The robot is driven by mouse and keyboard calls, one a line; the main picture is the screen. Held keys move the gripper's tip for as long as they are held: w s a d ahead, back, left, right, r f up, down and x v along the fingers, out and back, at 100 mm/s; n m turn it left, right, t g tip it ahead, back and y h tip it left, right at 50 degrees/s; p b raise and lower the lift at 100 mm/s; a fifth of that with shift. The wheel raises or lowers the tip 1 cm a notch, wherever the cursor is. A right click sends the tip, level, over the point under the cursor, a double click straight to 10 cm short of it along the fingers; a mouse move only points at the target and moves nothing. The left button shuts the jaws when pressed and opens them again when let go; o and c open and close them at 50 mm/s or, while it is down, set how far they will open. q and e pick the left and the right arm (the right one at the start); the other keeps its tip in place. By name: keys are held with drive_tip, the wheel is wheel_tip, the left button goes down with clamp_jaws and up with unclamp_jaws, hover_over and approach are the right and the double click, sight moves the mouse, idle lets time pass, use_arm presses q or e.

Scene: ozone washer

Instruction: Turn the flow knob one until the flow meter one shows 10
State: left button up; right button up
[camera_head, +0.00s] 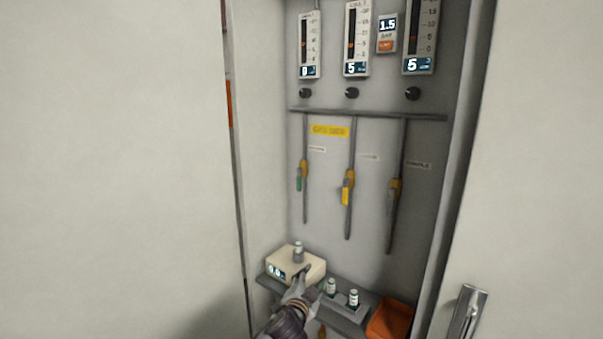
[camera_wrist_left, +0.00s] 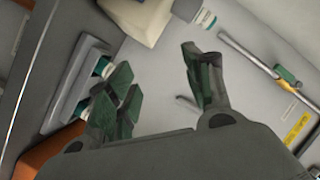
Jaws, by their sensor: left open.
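Three flow meters hang at the top of the cabinet: a left one (camera_head: 309,44), a middle one (camera_head: 356,40) and a right one (camera_head: 420,38). The left readout is small and looks like 0; the middle and right read 5. A black knob sits below each: left (camera_head: 305,93), middle (camera_head: 352,92), right (camera_head: 412,93). I cannot read which is number one. My left gripper (camera_head: 307,279) is low in the cabinet, far below the knobs, beside the white device. In the left wrist view its fingers (camera_wrist_left: 165,88) are apart and empty. My right gripper is not in view.
A white device (camera_head: 309,264) with a vial on it and a grey rack (camera_head: 345,315) with vials stand at the bottom, near an orange bin (camera_head: 391,319).

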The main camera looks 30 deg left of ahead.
use_arm(q)
drive_tip(key=w+d+r+m+t+h, duration=0.25)
drive_tip(key=r+m+h, duration=0.55)
drive_tip(key=r+m, duration=0.85)
drive_tip(key=w+d+r+m+t+h, duration=0.25)
drive_tip(key=r+m+h, duration=0.7)
drive_tip(key=r, duration=1.35)
drive_tip(key=s+a+r+m+g+y, duration=0.1)
drive_tip(key=s+a+r+m+y, duration=0.1)
drive_tip(key=a+r+y, duration=0.3)
drive_tip(key=s+a+r+m+g+y, duration=0.1)
drive_tip(key=a+r+y, duration=0.5)
drive_tip(key=a, duration=0.8)
wheel_tip(320, 180, up, 4)
drive_tip(key=shift+s+a+f+m, duration=0.1)
drive_tip(key=shift+s+a+m, duration=0.05)
drive_tip(key=shift+s+m, duration=0.45)
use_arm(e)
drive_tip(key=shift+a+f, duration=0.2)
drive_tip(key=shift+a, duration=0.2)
use_arm(q)
drive_tip(key=shift+w, duration=0.1)
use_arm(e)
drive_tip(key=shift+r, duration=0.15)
